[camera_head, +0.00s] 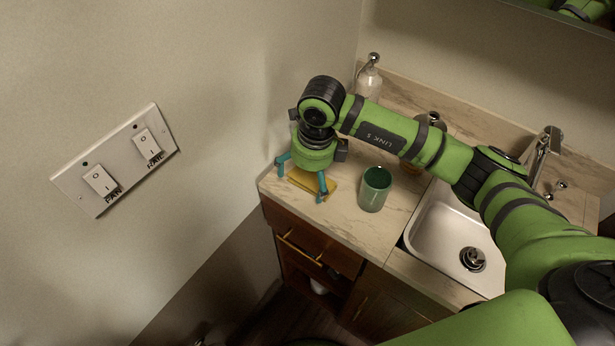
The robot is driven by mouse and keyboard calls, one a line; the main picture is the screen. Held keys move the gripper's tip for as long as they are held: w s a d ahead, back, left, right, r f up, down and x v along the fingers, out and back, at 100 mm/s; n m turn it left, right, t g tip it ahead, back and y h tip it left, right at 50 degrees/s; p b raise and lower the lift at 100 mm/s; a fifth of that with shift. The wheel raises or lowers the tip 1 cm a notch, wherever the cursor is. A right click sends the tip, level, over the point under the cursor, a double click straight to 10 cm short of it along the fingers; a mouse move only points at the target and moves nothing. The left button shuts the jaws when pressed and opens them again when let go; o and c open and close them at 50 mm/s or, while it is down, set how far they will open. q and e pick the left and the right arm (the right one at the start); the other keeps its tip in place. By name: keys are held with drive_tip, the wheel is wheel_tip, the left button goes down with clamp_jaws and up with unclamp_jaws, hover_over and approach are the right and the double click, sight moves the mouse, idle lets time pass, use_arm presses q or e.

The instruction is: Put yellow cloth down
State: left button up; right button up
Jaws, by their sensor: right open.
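The yellow cloth (312,184) lies flat on the marble-look counter (345,222), near its left front corner. My right gripper (302,178) points down over the cloth. Its teal fingers are spread apart, one at the cloth's left side and one at its right front. The gripper body hides the back part of the cloth. I cannot tell whether the fingertips touch the cloth or the counter. My left gripper is not in view.
A green cup (375,189) stands on the counter just right of the cloth. A sink (455,240) with a faucet (546,150) is farther right. A soap dispenser (369,80) stands at the back. A wall with a switch plate (116,160) is on the left.

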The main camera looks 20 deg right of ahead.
sight(313, 181)
drive_tip(key=r, duration=0.1)
drive_tip(key=r+b, duration=0.2)
drive_tip(key=r, duration=0.1)
drive_tip(key=shift+s+d, duration=0.35)
drive_tip(key=shift+d, duration=0.05)
drive_tip(key=shift+s+r, duration=0.1)
drive_tip(key=shift+r, duration=0.55)
